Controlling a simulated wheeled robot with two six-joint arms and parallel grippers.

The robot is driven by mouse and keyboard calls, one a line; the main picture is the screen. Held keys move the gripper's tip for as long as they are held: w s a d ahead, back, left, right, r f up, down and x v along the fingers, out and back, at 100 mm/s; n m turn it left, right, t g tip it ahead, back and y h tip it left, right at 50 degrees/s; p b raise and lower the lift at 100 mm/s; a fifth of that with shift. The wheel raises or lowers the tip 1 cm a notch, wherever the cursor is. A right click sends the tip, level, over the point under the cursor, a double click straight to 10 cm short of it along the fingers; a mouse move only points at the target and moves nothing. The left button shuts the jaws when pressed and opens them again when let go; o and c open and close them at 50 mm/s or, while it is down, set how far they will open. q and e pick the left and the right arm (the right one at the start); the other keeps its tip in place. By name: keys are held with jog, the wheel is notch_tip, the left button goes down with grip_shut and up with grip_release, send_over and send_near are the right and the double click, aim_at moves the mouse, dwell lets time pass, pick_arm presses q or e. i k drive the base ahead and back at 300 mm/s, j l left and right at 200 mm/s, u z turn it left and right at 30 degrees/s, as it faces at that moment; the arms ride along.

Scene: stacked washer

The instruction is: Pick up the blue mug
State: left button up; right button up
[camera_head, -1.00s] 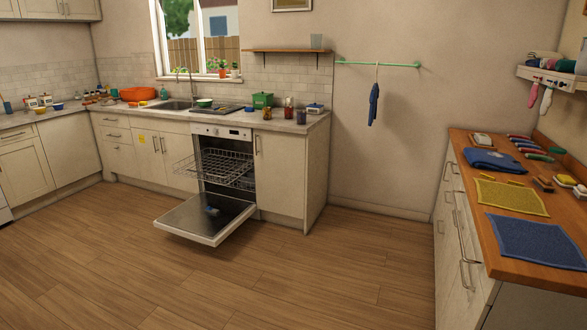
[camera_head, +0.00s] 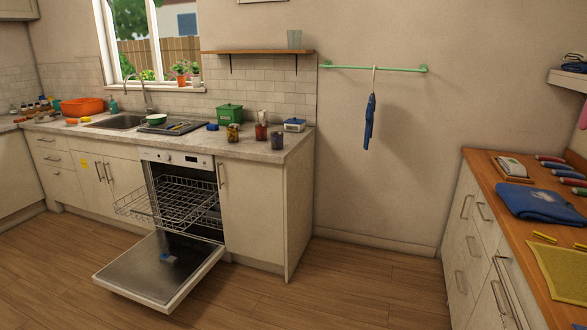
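I cannot make out a clear blue mug. A small blue object (camera_head: 168,258) lies on the inner face of the lowered dishwasher door (camera_head: 135,270); it is too small to tell whether it is a mug or part of the door. Neither of my grippers is in view.
The dishwasher's wire rack (camera_head: 175,200) is pulled out above the door. A wooden-topped cabinet (camera_head: 480,170) is at right. The floor (camera_head: 300,290) between is clear.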

aim_at(276, 137)
jog(key=i+z, duration=0.25)
jog(key=i, duration=0.6)
jog(key=i+j+z, duration=0.15)
jog(key=i+z, duration=0.15)
jog(key=i, duration=0.55)
